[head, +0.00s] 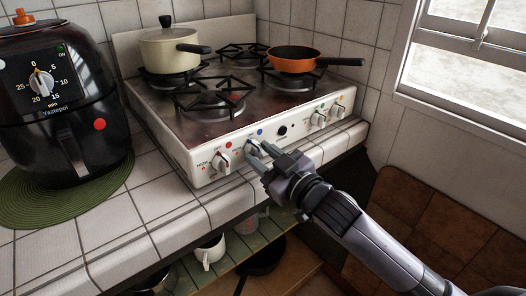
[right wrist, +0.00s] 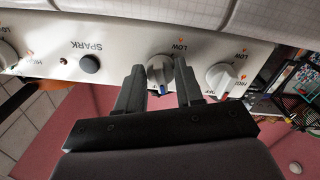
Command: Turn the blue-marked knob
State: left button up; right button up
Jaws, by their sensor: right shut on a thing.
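The blue-marked knob (head: 253,146) is on the front panel of the white stove (head: 198,167), below a blue dot. In the right wrist view the knob (right wrist: 160,70) is pale grey and round, with a blue mark on its grip bar. My right gripper (head: 262,157) reaches it from the lower right. In the right wrist view the dark fingers of my right gripper (right wrist: 161,85) stand on either side of the knob, shut on it. The fingers hide part of the knob in the head view. My left gripper is not in view.
A red-marked knob (head: 223,160) sits left of the held one. A black spark button (head: 282,130) and two more knobs are to the right. A cream pot (head: 170,52) and an orange pan (head: 293,60) stand on the burners. A black air fryer (head: 60,100) stands left.

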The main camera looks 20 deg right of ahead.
jog(key=o, duration=1)
jog(key=v, duration=0.7)
grip_shut()
dwell(1.4)
